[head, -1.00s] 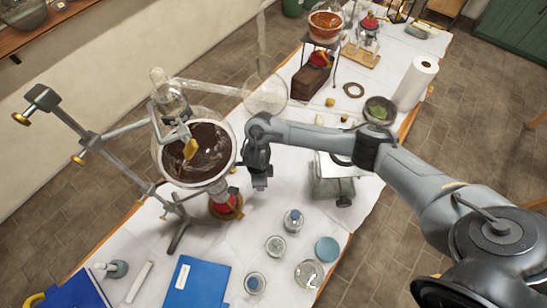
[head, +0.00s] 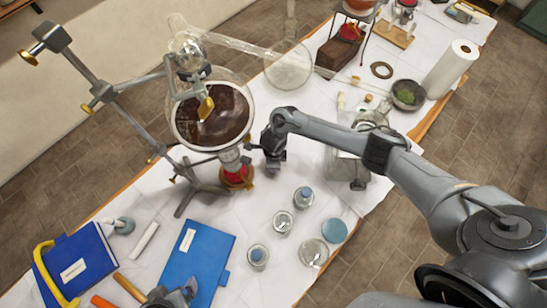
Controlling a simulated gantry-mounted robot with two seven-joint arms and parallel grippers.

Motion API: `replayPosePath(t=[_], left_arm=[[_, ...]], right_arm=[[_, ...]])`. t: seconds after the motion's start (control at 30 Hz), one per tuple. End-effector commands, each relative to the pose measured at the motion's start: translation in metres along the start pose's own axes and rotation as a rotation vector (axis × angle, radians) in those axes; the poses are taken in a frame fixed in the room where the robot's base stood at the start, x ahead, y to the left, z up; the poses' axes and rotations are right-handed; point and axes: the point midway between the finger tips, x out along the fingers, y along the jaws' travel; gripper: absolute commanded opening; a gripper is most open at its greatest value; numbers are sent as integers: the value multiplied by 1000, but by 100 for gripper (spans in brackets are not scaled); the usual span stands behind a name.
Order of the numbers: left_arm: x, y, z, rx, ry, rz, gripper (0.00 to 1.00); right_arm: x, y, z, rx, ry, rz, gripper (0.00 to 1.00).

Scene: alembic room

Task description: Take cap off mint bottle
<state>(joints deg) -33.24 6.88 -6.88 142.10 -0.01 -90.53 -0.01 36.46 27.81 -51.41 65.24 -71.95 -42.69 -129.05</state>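Several small glass bottles stand on the white-covered table. One with a blue top (head: 303,197), a clear one (head: 282,222) and another with a blue top (head: 257,257) form a loose row. A wider glass jar (head: 313,252) stands to their right, beside a round blue disc or lid (head: 333,231). No readable label shows which one is the mint bottle. My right gripper (head: 275,166) hangs behind the bottles, apart from them and right of the burner. It is dark and small, so its finger opening cannot be made out.
A large flask of dark liquid (head: 212,120) sits over a red-based burner (head: 237,177) on a metal stand (head: 120,90). Blue books (head: 200,255) and orange-handled tools (head: 130,288) lie front left. A mortar (head: 408,95) and paper roll (head: 452,70) stand back right.

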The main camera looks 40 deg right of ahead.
Motion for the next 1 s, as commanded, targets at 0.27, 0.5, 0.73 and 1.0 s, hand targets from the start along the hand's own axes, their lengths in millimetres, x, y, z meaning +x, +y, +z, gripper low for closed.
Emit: replayPosePath(t=[0.27,0.5,0.73,1.0], left_arm=[[0,0,0,0,0,0,100],[4,0,1,0,0,0,100],[4,0,1,0,0,0,100],[-3,0,-1,0,0,0,100]], right_arm=[[1,0,0,0,0,-1,0],[3,0,0,0,0,-1,45],[3,0,0,0,0,-1,58],[-3,0,0,1,0,0,58]])
